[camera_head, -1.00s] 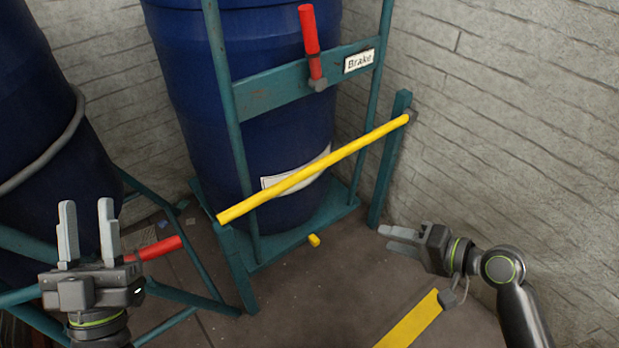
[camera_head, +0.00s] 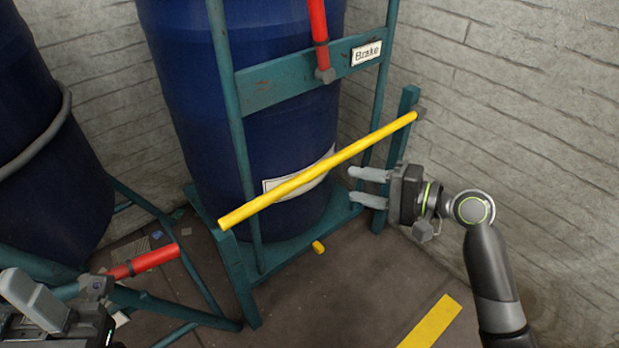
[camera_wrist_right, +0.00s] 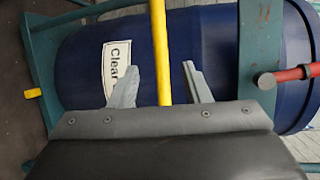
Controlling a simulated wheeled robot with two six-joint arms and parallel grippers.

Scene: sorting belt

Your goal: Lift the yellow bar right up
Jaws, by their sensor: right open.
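The yellow bar (camera_head: 300,181) slants across the front of a blue drum, its right end at a pivot on a teal post and its left end lower. My right gripper (camera_head: 355,186) is open, below the bar near its right part. In the right wrist view the bar (camera_wrist_right: 161,45) runs between the two open fingers (camera_wrist_right: 160,85); I cannot tell whether they touch it. My left gripper (camera_head: 30,300) is at the lower left corner, partly cut off, and its jaw state is unclear.
A red handle (camera_head: 318,35) with a "Brake" label (camera_head: 367,54) is on the teal frame (camera_head: 300,78) above the bar. A second red handle (camera_head: 145,261) is near my left gripper. A brick wall (camera_head: 520,130) stands close at the right.

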